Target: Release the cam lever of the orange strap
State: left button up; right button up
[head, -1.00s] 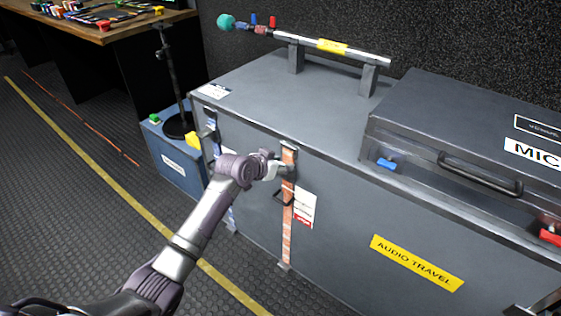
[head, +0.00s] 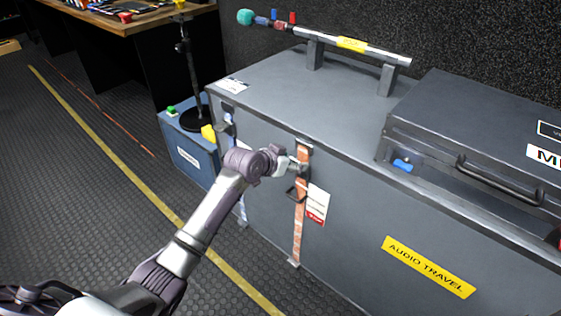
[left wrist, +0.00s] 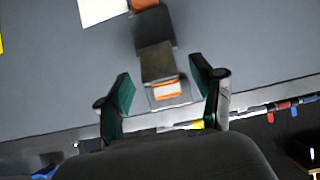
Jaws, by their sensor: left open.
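The orange strap (head: 299,228) runs down the front of the grey travel case, with a metal cam buckle near the case's top edge. My left gripper (head: 298,164) is at that buckle in the head view, its fingertips partly hard to make out. In the left wrist view my left gripper (left wrist: 165,95) is open, with one finger on each side of the dark cam lever (left wrist: 157,62). The lever lies between the fingers with visible gaps. A short bit of orange strap (left wrist: 167,90) shows at the buckle. My right gripper is not in view.
The grey case (head: 350,240) carries a black mic case (head: 470,120) and a boom pole (head: 380,52) on its lid. A second, bluish strap hangs left of the orange one. A blue box (head: 190,150) with a stand is at left. The floor in front is clear.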

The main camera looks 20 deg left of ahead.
pick_arm(q)
jog(key=v, duration=1)
jog(key=shift+f, duration=0.1)
jog(key=s+f+n+g+y, duration=0.1)
jog(key=s+f+g, duration=0.35)
jog(key=f, duration=1.05)
jog(key=s+d+f+n+g+y, duration=0.1)
jog(key=s+f+g+y, duration=0.1)
jog(key=s+f, duration=1.85)
jog(key=s+d+f+g, duration=0.2)
jog(key=s+f, duration=0.4)
jog(key=s, duration=0.5)
jog(key=s+a+r+g+p, duration=0.1)
jog(key=s+a+p, duration=0.2)
jog(key=s+p, duration=1.2)
jog(key=shift+s+a+r+y+p, duration=0.15)
jog(key=shift+s+r+y+p, duration=0.05)
jog(key=shift+s+y+p, duration=0.2)
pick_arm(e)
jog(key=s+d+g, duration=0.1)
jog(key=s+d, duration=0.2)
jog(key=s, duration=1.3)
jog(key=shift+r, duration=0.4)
